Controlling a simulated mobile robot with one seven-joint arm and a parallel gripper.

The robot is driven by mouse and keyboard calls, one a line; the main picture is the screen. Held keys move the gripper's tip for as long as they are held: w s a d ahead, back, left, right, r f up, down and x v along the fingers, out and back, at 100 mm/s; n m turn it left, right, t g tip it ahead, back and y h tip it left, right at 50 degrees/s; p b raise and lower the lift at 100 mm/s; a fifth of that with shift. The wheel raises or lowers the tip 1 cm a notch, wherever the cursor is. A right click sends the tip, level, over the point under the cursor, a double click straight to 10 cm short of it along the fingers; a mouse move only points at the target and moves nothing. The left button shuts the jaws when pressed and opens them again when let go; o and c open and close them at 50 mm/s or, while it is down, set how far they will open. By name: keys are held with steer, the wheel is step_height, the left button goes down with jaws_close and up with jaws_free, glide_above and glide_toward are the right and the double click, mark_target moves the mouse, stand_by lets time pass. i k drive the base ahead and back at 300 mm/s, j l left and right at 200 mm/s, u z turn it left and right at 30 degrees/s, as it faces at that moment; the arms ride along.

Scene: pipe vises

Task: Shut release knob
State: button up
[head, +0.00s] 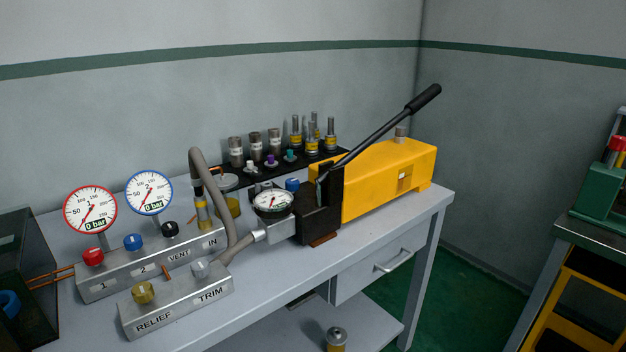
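A yellow hand pump (385,177) with a black front block (322,211) stands at the right end of the grey bench. Its long black lever (385,126) slants up to the right. A small blue knob (292,184) shows at the pump's front end, beside a round dial gauge (273,201). It may be the release knob, but no label on it can be read. Whether it is open or shut cannot be told. My gripper is not in view.
The bench (300,276) also holds a manifold (150,265) with red, blue and black knobs and two gauges at 0 bar. A RELIEF/TRIM block (177,305) sits in front. A grey hose (208,172) arches up. A black rack (270,168) of fittings stands behind.

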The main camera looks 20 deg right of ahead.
mark_target(292, 185)
steer(key=i+l+u, duration=0.2)
steer(key=l, duration=0.6)
steer(key=i+l+u, duration=0.2)
steer(key=l, duration=0.6)
steer(key=l+u, duration=0.2)
steer(key=l, duration=0.6)
steer(key=i, duration=0.45)
